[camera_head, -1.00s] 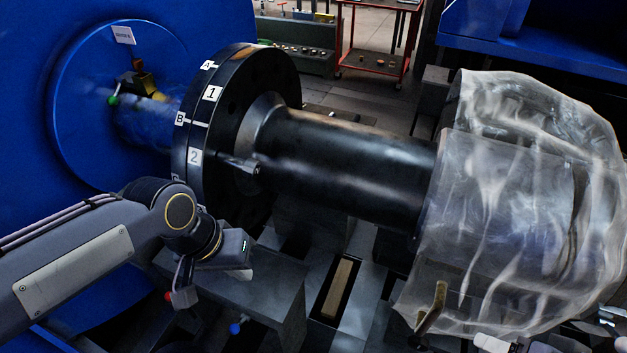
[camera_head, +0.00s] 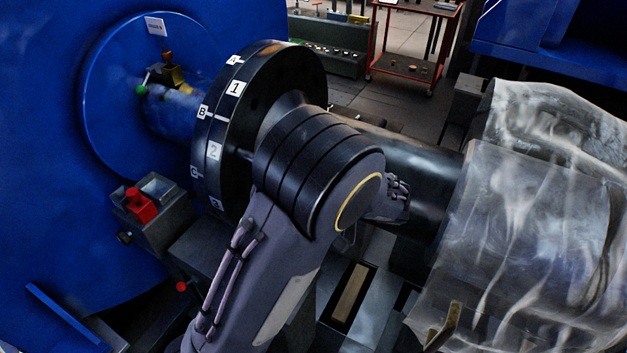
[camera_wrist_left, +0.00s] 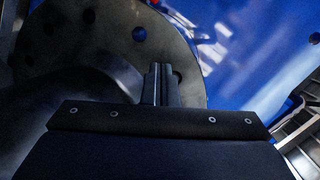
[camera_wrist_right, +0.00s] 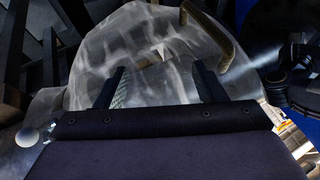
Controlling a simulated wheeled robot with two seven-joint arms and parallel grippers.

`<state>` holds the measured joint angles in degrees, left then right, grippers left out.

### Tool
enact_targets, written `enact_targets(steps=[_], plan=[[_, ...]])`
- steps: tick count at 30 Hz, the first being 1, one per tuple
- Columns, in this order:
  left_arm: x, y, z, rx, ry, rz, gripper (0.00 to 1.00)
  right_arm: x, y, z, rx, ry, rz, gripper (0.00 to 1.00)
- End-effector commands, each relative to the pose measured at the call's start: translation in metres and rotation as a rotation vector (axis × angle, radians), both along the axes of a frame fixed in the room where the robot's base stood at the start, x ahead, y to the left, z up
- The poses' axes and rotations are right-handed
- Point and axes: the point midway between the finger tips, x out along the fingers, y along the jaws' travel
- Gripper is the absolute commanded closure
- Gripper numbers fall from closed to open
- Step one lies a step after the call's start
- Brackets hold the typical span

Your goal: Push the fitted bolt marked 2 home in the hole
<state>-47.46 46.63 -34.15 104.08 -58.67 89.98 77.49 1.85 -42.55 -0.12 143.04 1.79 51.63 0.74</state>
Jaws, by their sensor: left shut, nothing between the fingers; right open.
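The black flange (camera_head: 232,120) carries white labels on its rim, among them the label 2 (camera_head: 214,151). A small metallic bolt (camera_head: 244,154) shows at the flange face near label 2; my left arm hides most of it, so its depth is unclear. In the left wrist view the flange (camera_wrist_left: 105,45) shows several holes. My left gripper (camera_wrist_left: 158,68) is shut and empty, its tips close to the flange face by a dark round spot; contact cannot be told. The arm hides this gripper in the head view. My right gripper (camera_wrist_right: 160,72) is open and empty, facing clear plastic sheeting.
A dark shaft (camera_head: 425,165) runs right from the flange into a plastic-wrapped body (camera_head: 550,210). A blue housing (camera_head: 60,150) stands left, with a red part (camera_head: 140,205) on a grey block in front. A red trolley (camera_head: 415,70) stands behind.

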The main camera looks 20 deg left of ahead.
Motion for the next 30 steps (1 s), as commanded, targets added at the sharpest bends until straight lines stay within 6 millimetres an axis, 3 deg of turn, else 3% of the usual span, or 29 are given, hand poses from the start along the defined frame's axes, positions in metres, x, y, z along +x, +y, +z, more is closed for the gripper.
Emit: enact_targets(steps=[4,9,24,30], plan=[[0.022,-0.024,0.015,0.187,-0.116,-0.070,1.00,0.000,0.000,-0.001,0.000,0.000,0.000,0.37],[0.031,-0.034,0.023,0.266,-0.178,-0.104,1.00,0.000,0.000,0.000,0.000,0.000,0.000,0.37],[0.035,0.016,0.024,0.270,-0.182,-0.103,1.00,0.000,0.000,0.010,0.000,0.000,0.000,0.37],[0.036,0.024,0.023,0.269,-0.182,-0.106,1.00,0.000,0.000,0.011,0.000,0.000,0.000,0.37]])
